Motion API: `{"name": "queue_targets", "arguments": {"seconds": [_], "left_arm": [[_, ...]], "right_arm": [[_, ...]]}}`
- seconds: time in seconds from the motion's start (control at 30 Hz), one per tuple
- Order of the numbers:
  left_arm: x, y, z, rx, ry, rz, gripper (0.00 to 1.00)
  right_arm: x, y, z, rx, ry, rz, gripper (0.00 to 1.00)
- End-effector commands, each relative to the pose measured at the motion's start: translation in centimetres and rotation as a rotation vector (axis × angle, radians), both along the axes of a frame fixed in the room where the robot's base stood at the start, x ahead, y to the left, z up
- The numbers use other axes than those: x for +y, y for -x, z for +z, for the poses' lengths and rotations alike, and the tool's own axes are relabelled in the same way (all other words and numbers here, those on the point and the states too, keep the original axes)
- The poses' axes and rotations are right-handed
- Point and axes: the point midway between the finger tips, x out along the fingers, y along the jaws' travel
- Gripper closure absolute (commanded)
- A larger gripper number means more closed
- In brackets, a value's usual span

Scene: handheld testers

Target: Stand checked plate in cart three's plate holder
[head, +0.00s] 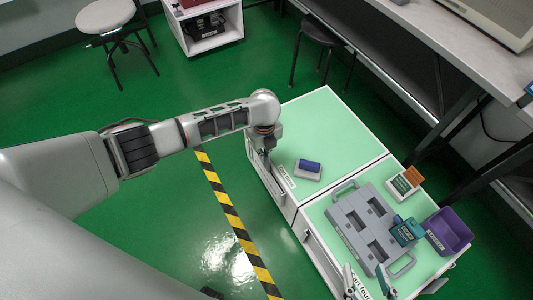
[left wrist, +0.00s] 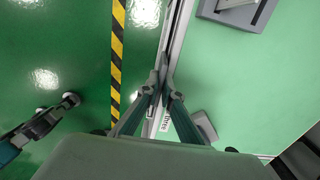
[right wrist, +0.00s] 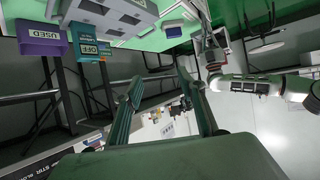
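My left gripper (head: 266,152) is over the left edge of the far cart, cart three (head: 325,120). In the left wrist view its fingers (left wrist: 161,90) close on a thin grey piece, seen edge-on, which I take for the checked plate (left wrist: 163,64); no checks can be made out. The cart's label "three" (left wrist: 165,122) is just beside the fingers. I cannot clearly make out the plate holder; the gripper may hide it. My right gripper (right wrist: 160,90) is open and empty, its fingers wide apart.
A blue-topped block (head: 308,167) sits on cart three. The near cart carries a grey tray (head: 345,222), a teal tester (head: 407,231), a purple bin (head: 448,230) and a white block with an orange top (head: 405,182). Cart three's far top is clear. A workbench (head: 440,50) stands right.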

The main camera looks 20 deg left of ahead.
Motion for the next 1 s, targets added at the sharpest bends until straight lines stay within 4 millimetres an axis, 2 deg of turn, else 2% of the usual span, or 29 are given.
{"name": "queue_targets", "arguments": {"seconds": [0.03, 0.2, 0.4, 0.5, 0.83, 1.0], "left_arm": [[-0.1, 0.1, -0.5, 0.002, 0.001, 0.0, 1.0], [0.0, -0.2, 0.0, -0.006, 0.001, 0.0, 1.0], [-0.1, -0.1, -0.5, -0.004, 0.0, -0.001, 1.0], [0.0, -0.2, -0.4, -0.004, 0.0, -0.001, 0.78], [0.0, -0.2, -0.3, -0.004, 0.001, -0.001, 0.78], [-0.1, -0.5, 1.6, -0.012, 0.001, -0.001, 0.78]], "right_arm": [[0.1, 0.0, 0.0, 0.0, -0.006, -0.002, 0.6], [0.1, -0.4, 0.9, -0.017, -0.012, -0.005, 0.6], [0.1, -0.3, 0.6, -0.01, -0.012, -0.004, 0.6], [0.1, -0.3, 0.6, -0.012, -0.014, -0.005, 0.6], [0.2, -0.2, 0.5, -0.011, -0.014, -0.003, 0.6], [0.1, -0.7, 1.5, -0.03, -0.004, 0.0, 0.6]]}}
